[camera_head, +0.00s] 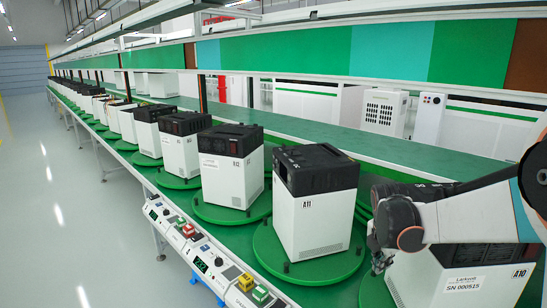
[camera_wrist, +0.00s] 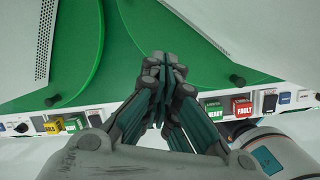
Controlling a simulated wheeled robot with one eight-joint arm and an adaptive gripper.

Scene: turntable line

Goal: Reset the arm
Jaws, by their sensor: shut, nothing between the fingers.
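My gripper (camera_wrist: 164,70) is in the middle of the wrist view, with its dark fingers pressed together and nothing between them. It hangs above the front edge of the line, over a green surface. In the head view my arm comes in from the right, and the gripper (camera_head: 379,262) points down beside the white A10 unit (camera_head: 465,282). My arm hides part of that unit. The black-topped white A11 unit (camera_head: 318,222) stands upright on its green turntable (camera_head: 262,254), left of the gripper and apart from it.
More units, such as A12 (camera_head: 225,180), stand on turntables (camera_head: 205,212) going back to the left. Control panels (camera_head: 205,255) with coloured buttons run along the front edge. A red FAULT button (camera_wrist: 241,107) is right of the gripper. The floor (camera_head: 60,220) at left is clear.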

